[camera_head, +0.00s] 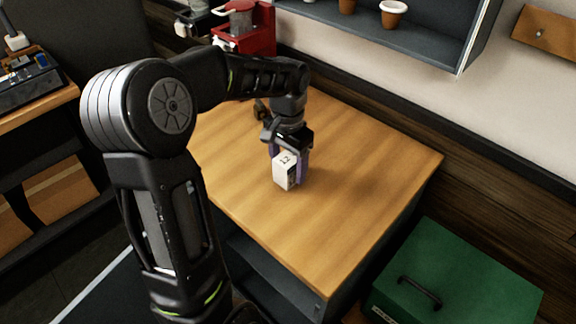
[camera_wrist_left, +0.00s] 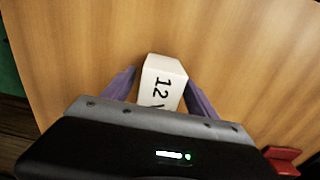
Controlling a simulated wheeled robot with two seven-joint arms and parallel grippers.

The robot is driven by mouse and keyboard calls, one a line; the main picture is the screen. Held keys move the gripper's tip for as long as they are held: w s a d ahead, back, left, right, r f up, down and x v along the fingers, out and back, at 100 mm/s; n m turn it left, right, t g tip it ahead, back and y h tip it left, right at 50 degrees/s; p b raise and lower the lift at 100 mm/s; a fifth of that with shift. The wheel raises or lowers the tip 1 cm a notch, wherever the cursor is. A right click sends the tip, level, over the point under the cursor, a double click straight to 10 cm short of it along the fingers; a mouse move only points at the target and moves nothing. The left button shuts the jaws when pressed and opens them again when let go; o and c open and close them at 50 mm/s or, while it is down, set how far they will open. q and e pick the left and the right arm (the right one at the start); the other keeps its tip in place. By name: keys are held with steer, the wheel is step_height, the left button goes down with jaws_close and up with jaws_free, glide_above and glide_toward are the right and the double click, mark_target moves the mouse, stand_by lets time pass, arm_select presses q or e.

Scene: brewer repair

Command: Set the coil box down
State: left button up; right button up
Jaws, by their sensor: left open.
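The coil box (camera_head: 284,171) is a small white box with dark markings, upright on the wooden table (camera_head: 360,160). In the left wrist view the box (camera_wrist_left: 162,80) shows "12" and part of another character on its top. My left gripper (camera_head: 289,160) reaches down over the box. Its two purple fingers (camera_wrist_left: 160,92) stand on either side of the box and are open. Whether a finger touches the box is hard to tell. The gripper body hides the near part of the box in the wrist view. My right gripper is in neither view.
A red machine (camera_head: 245,28) stands at the table's far left corner. A dark wall shelf (camera_head: 400,45) with small pots hangs behind. A green case (camera_head: 455,275) sits lower at the right. The table's right and front parts are clear.

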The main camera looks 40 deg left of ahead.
mark_target(288, 158)
arm_select(q)
step_height(288, 158, up, 12)
steer(key=shift+f, duration=0.15)
steer(key=shift+f, duration=0.1)
stand_by(0.7)
